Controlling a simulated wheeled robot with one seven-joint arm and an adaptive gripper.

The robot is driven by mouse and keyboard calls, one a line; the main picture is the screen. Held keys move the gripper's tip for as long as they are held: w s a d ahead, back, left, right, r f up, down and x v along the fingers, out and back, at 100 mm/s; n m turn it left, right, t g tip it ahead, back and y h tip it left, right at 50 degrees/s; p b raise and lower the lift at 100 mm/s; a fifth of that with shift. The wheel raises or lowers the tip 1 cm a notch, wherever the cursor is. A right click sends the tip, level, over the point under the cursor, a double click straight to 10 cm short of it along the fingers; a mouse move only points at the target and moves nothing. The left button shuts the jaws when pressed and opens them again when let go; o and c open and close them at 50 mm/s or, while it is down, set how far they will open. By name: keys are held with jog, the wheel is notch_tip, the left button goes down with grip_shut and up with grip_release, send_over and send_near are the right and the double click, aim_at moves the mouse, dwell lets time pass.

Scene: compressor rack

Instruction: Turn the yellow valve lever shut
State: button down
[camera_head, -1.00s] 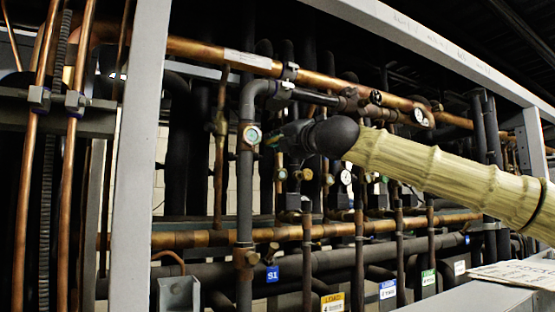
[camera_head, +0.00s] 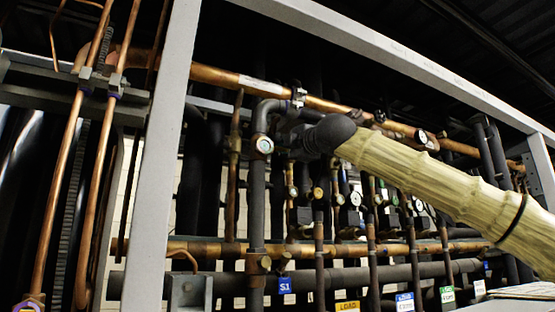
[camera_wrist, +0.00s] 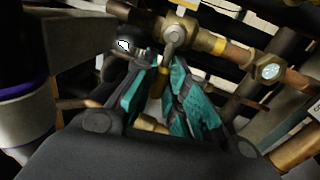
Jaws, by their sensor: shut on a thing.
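The valve (camera_wrist: 178,35) shows at the top of the wrist view as a brass body with a round grey stem on a copper pipe. A grey handle piece runs down from the stem, and the yellow lever (camera_wrist: 158,84) shows between my fingers. My gripper (camera_wrist: 163,66) has two teal-padded fingers, close together at the tips and shut on the lever. The fingers hide part of the lever. In the head view my dark wrist reaches in among the pipes, and the lever cannot be made out there.
A grey upright post (camera_head: 165,160) stands left of my arm. A dark vertical pipe with a round sight glass (camera_head: 264,144) is just left of my wrist. A copper pipe (camera_head: 225,77) crosses above. In the wrist view, a hex brass fitting (camera_wrist: 270,70) sits right of the valve.

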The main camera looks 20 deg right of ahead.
jog(key=shift+d+r, duration=0.15)
jog(key=shift+d, duration=0.05)
dwell(0.3)
jog(key=c, duration=1.4)
grip_release()
jog(key=shift+d, duration=0.1)
jog(key=shift+c, duration=0.2)
jog(key=shift+a, duration=0.2)
jog(key=v, duration=1.2)
jog(key=shift+d, duration=0.1)
